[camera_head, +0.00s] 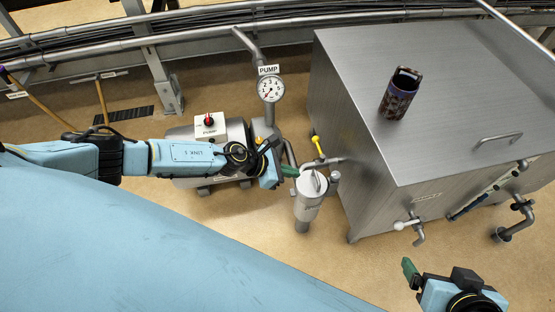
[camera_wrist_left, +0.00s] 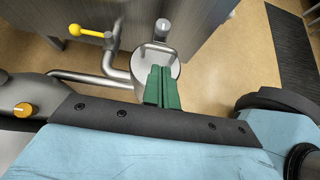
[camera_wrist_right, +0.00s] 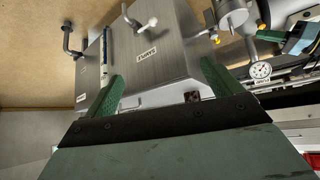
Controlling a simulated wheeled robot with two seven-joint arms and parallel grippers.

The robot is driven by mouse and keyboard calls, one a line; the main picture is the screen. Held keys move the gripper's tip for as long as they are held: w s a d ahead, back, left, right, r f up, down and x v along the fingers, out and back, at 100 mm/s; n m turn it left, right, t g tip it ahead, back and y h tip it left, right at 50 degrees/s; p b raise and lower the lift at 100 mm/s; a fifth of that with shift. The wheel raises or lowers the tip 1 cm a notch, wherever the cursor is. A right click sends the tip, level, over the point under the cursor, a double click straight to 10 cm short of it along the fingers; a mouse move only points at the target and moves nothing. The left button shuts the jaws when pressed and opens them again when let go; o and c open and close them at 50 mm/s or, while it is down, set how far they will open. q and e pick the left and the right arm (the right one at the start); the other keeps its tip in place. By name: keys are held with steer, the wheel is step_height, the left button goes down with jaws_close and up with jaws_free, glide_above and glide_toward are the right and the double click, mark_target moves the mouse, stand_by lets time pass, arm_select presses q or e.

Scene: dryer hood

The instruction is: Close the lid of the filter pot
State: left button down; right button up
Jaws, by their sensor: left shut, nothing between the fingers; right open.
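The filter pot (camera_head: 308,203) is a grey metal cylinder standing between the pump and the big steel tank. Its round grey top (camera_head: 320,186) also shows in the left wrist view (camera_wrist_left: 158,58). The lid looks to lie on or near the pot's mouth; I cannot tell whether it is fully down. My left gripper (camera_head: 291,171) is shut and empty, its green fingers (camera_wrist_left: 163,86) at the left edge of the pot's top, partly covering it. Whether they touch is unclear. My right gripper (camera_wrist_right: 160,82) is open and empty, in front of the tank, well away from the pot.
The steel tank (camera_head: 400,120) fills the right side, with a patterned can (camera_head: 400,93) on top and a white-handled tap (camera_head: 408,223) in front. A yellow-handled valve (camera_head: 318,146) and a pressure gauge (camera_head: 270,88) stand behind the pot. The floor before the pot is clear.

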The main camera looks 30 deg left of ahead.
arm_select(q)
steer(key=s+a+r+p, duration=0.2)
steer(key=a+r+p, duration=0.1)
steer(key=r, duration=0.2)
steer(key=shift+s+r, duration=0.15)
steer(key=shift+r, duration=0.2)
arm_select(e)
steer(key=s+d+f+g+h, duration=0.1)
steer(key=s+d+f+g, duration=0.3)
steer(key=f, duration=0.4)
steer(key=shift+s+g+h, duration=0.3)
steer(key=shift+s, duration=0.4)
